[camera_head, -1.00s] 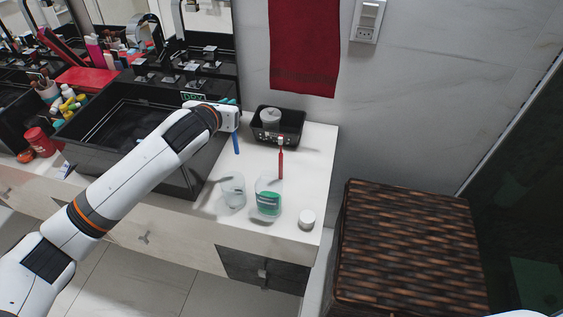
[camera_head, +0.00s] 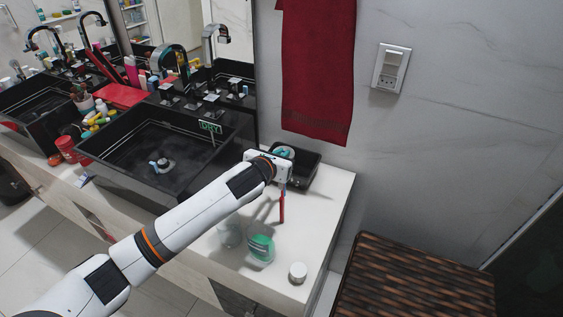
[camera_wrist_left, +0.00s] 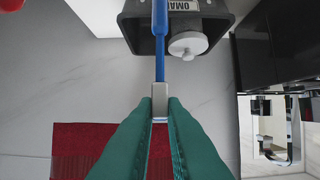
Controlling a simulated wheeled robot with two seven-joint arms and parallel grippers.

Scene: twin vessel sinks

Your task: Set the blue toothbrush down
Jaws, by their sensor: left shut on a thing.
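My left gripper (camera_head: 283,152) is at the near side of the black tray (camera_head: 320,172) by the wall. In the left wrist view its green fingers (camera_wrist_left: 160,103) are shut on the blue toothbrush (camera_wrist_left: 160,40). The toothbrush's blue handle extends away from the fingertips, across the view of the tray (camera_wrist_left: 130,28) and beside a white round container (camera_wrist_left: 187,44). In the head view a short blue part (camera_head: 284,187) shows below the gripper, close to the red toothbrush (camera_head: 282,208); I cannot tell whether they touch. My right gripper is not in view.
A black sink (camera_head: 130,160) is left. A red towel (camera_head: 318,80) hangs behind; a wicker basket (camera_head: 415,285) stands right.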

